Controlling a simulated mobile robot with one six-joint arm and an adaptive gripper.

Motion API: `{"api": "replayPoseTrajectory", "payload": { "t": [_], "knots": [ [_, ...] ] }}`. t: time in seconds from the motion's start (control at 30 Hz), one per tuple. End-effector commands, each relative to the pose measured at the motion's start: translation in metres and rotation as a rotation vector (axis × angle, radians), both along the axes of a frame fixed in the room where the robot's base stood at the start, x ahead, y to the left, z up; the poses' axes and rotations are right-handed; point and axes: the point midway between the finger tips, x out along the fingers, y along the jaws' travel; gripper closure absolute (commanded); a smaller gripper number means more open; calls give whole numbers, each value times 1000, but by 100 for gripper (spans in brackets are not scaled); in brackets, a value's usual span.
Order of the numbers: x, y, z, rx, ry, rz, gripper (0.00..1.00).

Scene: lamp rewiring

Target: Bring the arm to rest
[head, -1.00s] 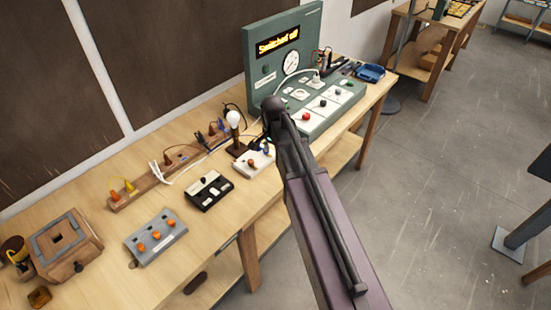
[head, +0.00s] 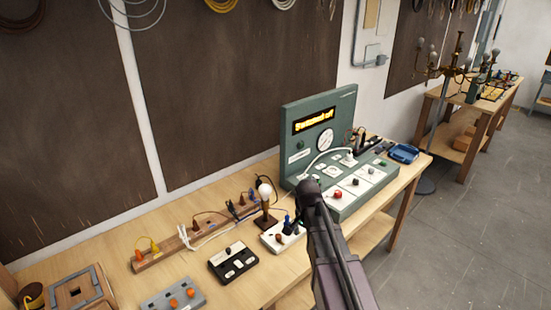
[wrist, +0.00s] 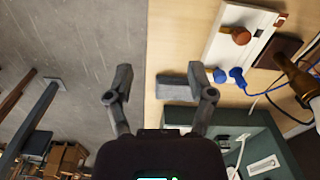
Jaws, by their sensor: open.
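My arm (head: 335,255) reaches up from the lower right of the head view, in front of the bench. My gripper (wrist: 160,80) shows in the wrist view with its two fingers spread apart and nothing between them. It hangs over the bench's front edge, with grey floor on one side and the wooden top on the other. In the head view the gripper itself cannot be made out; the arm's dark end overlaps the bench near the white socket box (head: 270,238).
The green test panel (head: 300,170) stands behind the arm's end. A lamp with a bulb (head: 265,191), a black switch box (head: 233,262), a grey box (head: 160,297) and a wooden rail (head: 150,262) are on the bench. Open floor (head: 460,230) lies to the right.

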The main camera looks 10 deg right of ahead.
Motion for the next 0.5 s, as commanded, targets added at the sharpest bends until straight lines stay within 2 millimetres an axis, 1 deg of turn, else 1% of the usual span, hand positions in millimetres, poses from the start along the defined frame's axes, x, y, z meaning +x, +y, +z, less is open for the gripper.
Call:
{"api": "replayPoseTrajectory", "payload": {
  "t": [0.17, 0.27, 0.37, 0.5],
  "knots": [
    [-10, 0, -2, 0, 0, 47, 29],
    [-23, 0, -4, 0, 0, 115, 29],
    [-40, 0, -7, 0, 0, 214, 29],
    [-69, -1, -12, 0, 0, 387, 29]
  ]
}}
